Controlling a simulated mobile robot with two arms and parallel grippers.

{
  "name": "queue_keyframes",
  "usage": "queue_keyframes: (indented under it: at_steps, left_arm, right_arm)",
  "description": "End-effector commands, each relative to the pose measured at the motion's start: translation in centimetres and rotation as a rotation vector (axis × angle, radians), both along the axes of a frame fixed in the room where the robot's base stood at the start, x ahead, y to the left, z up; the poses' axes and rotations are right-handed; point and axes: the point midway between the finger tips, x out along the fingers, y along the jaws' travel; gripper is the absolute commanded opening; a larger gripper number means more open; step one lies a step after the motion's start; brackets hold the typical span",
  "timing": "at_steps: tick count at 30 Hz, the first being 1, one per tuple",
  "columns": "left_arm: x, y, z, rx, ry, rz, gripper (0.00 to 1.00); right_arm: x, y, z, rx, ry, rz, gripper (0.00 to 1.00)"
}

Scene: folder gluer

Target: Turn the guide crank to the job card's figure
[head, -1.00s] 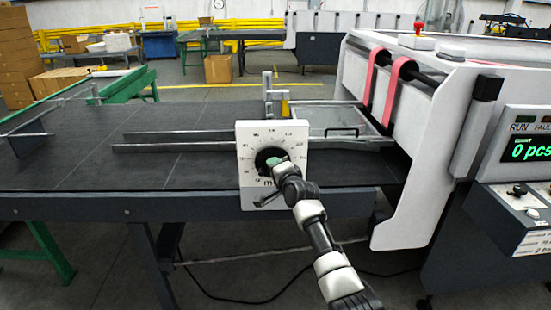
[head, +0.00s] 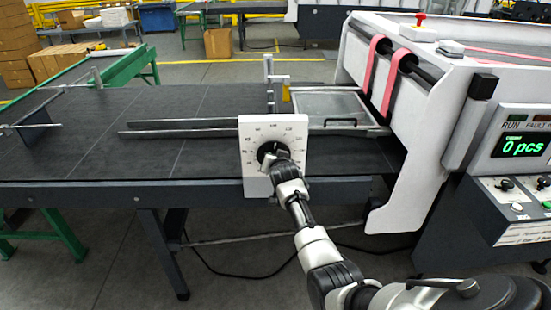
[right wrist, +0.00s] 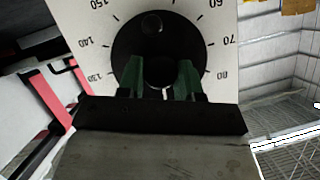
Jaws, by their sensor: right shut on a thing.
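The guide crank is a round black disc (right wrist: 203,40) on a white dial plate (head: 257,125) at the table's front edge. In the right wrist view, figures from 130 to 150 show left of the disc and 60 to 80 right of it. My right gripper (right wrist: 160,80) is shut on the crank's dark middle part, with one green finger on each side. It also shows at the dial in the head view (head: 272,155). The pointer and lower dial are hidden. A white card (head: 524,233) is on the machine's front; its print is too small to read. My left gripper is not in view.
The dark table (head: 90,150) carries metal guide rails (head: 185,129) behind the dial. The white machine (head: 425,130) with pink belts stands right of it, its display (head: 522,146) reading 0 pcs. Free floor lies in front.

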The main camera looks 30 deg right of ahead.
Motion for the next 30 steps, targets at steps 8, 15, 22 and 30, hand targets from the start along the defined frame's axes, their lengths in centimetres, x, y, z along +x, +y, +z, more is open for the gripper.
queue_keyframes:
  at_steps: [8, 15, 22, 30]
  left_arm:
    - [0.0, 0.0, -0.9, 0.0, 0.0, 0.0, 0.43]
    - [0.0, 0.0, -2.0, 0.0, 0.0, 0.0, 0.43]
    - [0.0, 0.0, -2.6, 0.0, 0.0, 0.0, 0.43]
    - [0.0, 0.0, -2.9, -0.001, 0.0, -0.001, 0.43]
  right_arm:
    - [0.1, 0.2, -0.3, -0.218, 0.137, 0.0, 0.12]
    - [0.1, 0.3, -0.4, -0.375, 0.233, 0.0, 0.12]
    - [0.2, 0.4, -0.3, -0.475, 0.296, 0.001, 0.12]
    - [0.2, 0.4, -0.3, -0.526, 0.327, 0.001, 0.12]
